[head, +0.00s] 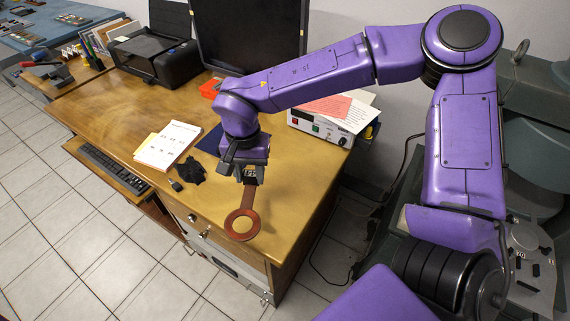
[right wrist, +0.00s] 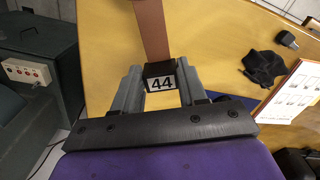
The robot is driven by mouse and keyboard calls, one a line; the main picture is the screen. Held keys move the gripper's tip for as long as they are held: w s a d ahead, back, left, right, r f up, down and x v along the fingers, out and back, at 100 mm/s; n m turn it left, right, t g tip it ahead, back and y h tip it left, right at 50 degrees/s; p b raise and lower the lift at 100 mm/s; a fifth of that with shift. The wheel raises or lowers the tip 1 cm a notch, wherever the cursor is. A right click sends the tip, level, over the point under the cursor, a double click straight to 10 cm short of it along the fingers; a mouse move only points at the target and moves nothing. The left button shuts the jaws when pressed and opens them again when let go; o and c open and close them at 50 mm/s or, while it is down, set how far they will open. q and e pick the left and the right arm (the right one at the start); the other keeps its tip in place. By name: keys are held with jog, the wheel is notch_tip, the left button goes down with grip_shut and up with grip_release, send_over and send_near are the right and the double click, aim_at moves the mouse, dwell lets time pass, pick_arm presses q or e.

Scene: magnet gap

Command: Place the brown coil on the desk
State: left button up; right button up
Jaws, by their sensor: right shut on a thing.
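The brown coil (head: 229,226), a flat ring on a straight strip handle, shows over the front right part of the wooden desk (head: 112,112) in the head view. My right gripper (head: 249,174) is shut on its handle end, a black block marked 44. In the right wrist view the 44 block (right wrist: 161,83) sits between the fingers and the brown strip (right wrist: 151,30) runs up out of the picture, so the ring is cut off there. I cannot tell whether the coil touches the desk or hangs just above it. My left gripper is not in view.
A printed notebook (head: 167,145), a black crumpled cloth (head: 191,171) and a small black object (head: 176,186) lie left of the gripper. A white instrument box (head: 325,129) with papers, a printer (head: 153,57) and a dark monitor (head: 250,35) stand behind. The desk's front right corner is clear.

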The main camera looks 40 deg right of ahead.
jog(key=s+r+n+b, duration=0.15)
jog(key=s+n, duration=0.65)
jog(key=n, duration=0.8)
jog(key=s+r+n+b, duration=0.1)
jog(key=s+r+n, duration=0.2)
jog(key=s+n, duration=0.8)
jog(key=w+d+f+n, duration=0.1)
jog(key=w+f, duration=0.2)
jog(key=w, duration=0.2)
jog(key=w+d+f+n+p, duration=0.1)
jog(key=w+d+f, duration=0.1)
jog(key=w, duration=0.4)
jog(key=w+d+f+n, duration=0.1)
jog(key=w+f, duration=0.3)
jog(key=w, duration=0.1)
jog(key=shift+w+d+n, duration=0.15)
jog(key=shift+d+n, duration=0.15)
jog(key=shift+w+d+f, duration=0.1)
jog(key=shift+w+f, duration=0.1)
jog(key=shift+f, duration=0.1)
notch_tip(320, 180, down, 3)
jog(key=shift+w+f, duration=0.15)
jog(key=shift+f, duration=0.05)
